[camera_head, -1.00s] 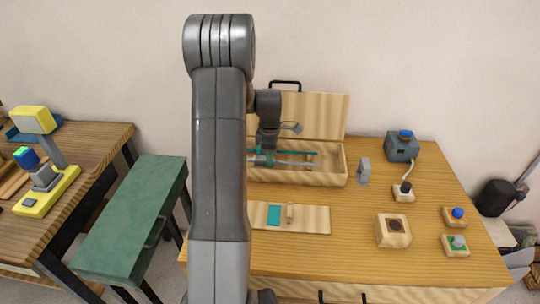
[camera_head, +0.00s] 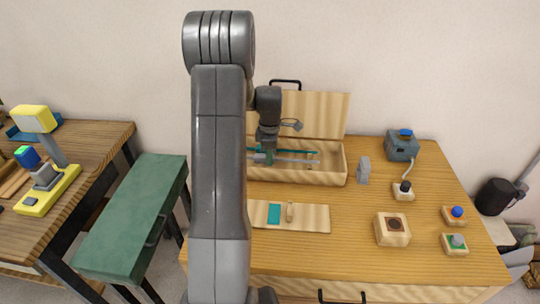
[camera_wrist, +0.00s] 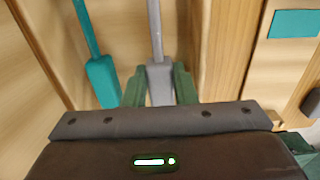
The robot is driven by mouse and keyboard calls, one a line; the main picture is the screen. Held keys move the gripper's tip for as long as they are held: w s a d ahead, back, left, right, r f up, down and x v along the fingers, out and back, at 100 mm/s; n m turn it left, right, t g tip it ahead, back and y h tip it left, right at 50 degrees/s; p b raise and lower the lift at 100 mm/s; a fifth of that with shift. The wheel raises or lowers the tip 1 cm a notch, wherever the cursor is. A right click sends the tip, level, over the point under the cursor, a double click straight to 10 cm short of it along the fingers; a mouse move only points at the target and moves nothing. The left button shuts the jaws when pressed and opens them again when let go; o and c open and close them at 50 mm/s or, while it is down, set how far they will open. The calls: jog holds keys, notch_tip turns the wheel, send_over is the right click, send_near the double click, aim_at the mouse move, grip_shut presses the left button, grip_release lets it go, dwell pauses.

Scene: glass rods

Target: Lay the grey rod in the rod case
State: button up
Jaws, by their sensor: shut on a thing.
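The rod case (camera_head: 325,179) is an open wooden box at the back of the table, its lid raised behind it. My gripper (camera_head: 266,159) is down at the case and shut on the grey rod (camera_head: 298,161). In the wrist view, my green fingers (camera_wrist: 159,82) clasp the grey rod's thick handle (camera_wrist: 160,85), and its thin shaft runs away from me. A teal rod (camera_wrist: 86,28) lies in the case to the left, nearly parallel and apart from the grey one. I cannot tell whether the grey rod touches the case floor.
A wooden board (camera_head: 316,219) with a teal patch lies in front of the case. A small grey block (camera_head: 363,170) stands just right of the case. A wooden block with a dark recess (camera_head: 393,230) and button boxes are farther right.

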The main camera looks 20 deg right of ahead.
jog(key=shift+f+b, duration=0.7)
jog(key=shift+f, duration=0.3)
dwell(0.9)
jog(key=o, duration=1.1)
notch_tip(320, 180, up, 14)
jog(key=shift+f+b, duration=0.1)
jog(key=shift+b, duration=0.45)
notch_tip(320, 180, down, 14)
jog(key=shift+r+p, duration=0.2)
jog(key=shift+p, duration=0.4)
jog(key=shift+r, duration=0.15)
